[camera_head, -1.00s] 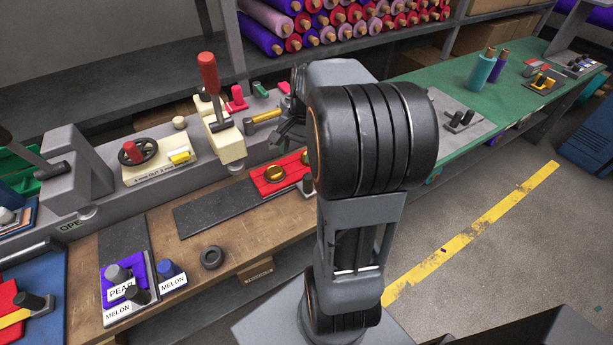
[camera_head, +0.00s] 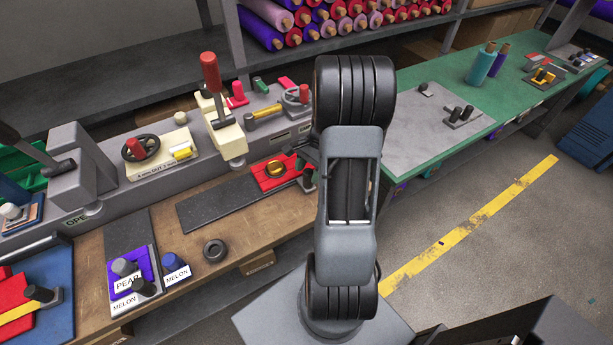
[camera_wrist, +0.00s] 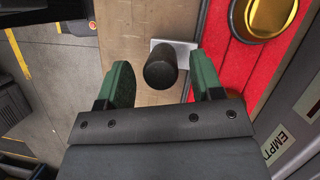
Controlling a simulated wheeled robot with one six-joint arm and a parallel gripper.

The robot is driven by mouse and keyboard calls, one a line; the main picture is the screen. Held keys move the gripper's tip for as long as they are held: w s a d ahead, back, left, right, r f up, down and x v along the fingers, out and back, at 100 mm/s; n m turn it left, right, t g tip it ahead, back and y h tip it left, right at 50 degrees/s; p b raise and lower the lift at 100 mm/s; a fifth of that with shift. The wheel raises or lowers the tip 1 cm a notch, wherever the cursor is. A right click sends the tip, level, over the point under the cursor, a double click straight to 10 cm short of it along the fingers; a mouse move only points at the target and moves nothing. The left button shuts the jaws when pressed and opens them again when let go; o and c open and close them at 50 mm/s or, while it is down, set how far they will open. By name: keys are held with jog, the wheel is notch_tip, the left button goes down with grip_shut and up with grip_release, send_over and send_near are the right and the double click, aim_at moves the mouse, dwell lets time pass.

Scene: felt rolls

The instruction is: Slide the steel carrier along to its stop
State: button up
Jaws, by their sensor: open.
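A pale steel plate (camera_wrist: 184,49) with an upright black knob (camera_wrist: 160,69) shows in the wrist view, beside a red board (camera_wrist: 240,75) with a gold cup (camera_wrist: 262,14). I take the plate and knob as part of the steel carrier; whether they join the red board is unclear. My gripper (camera_wrist: 164,82) is open, with one green finger on each side of the knob and visible gaps.
Behind the red board runs a grey ledge (camera_head: 190,165) with a red-handled lever (camera_head: 211,75) and handwheels. The dark strip left of the board is bare.

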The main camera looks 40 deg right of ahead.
jog(key=shift+x, duration=1.35)
grip_shut()
